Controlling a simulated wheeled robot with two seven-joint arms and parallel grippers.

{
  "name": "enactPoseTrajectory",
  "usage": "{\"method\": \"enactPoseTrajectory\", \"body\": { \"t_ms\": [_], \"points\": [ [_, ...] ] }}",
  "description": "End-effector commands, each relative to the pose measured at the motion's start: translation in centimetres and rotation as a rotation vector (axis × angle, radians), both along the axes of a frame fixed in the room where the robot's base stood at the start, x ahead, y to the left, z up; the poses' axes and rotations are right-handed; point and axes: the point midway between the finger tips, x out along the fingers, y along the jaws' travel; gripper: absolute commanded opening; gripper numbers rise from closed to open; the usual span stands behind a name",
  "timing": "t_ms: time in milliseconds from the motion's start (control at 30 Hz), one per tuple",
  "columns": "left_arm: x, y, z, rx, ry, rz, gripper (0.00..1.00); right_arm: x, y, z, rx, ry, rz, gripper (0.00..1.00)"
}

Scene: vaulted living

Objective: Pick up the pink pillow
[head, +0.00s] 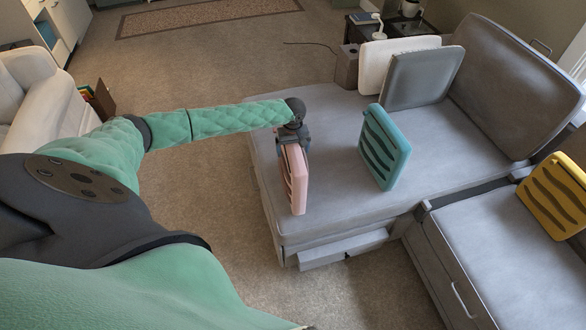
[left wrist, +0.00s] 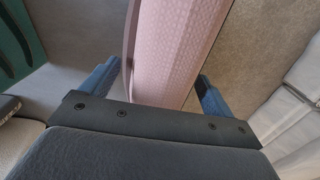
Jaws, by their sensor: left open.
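The pink pillow (head: 298,185) stands upright on the grey sofa seat (head: 340,190), near its left edge. My left gripper (head: 292,143) is at the pillow's top edge, reaching down from above. In the left wrist view the pink pillow (left wrist: 175,50) lies between the two blue fingers of my left gripper (left wrist: 155,90). The fingers are spread, with a visible gap between the pillow and the right finger. The left finger is close to the pillow; I cannot tell whether it touches. My right gripper is not in view.
A teal pillow (head: 384,147) stands on the seat to the right. White (head: 375,65) and grey (head: 422,79) cushions stand at the back. A yellow pillow (head: 555,196) is at the far right. Open carpet (head: 215,80) lies left of the sofa.

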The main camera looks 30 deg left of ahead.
Motion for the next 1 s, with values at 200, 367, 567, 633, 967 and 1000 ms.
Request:
{"method": "enactPoseTrajectory", "body": {
  "t_ms": [200,367,567,633,967,1000],
  "points": [
    [0.0,0.0,0.0,0.0,0.0,0.0,0.68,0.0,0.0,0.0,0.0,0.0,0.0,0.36],
    [0.0,0.0,0.0,0.0,0.0,0.0,0.37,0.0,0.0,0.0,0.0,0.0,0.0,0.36],
    [0.0,0.0,0.1,0.0,-0.001,0.0,0.06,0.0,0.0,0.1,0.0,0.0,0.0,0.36],
    [0.0,0.0,0.1,0.0,-0.001,0.0,0.06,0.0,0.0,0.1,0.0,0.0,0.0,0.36],
    [0.0,0.1,1.0,0.001,-0.001,0.001,0.06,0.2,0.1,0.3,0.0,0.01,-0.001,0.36],
    [0.0,0.1,1.3,0.001,-0.001,0.0,0.06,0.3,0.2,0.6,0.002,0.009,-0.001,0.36]
  ]
}}
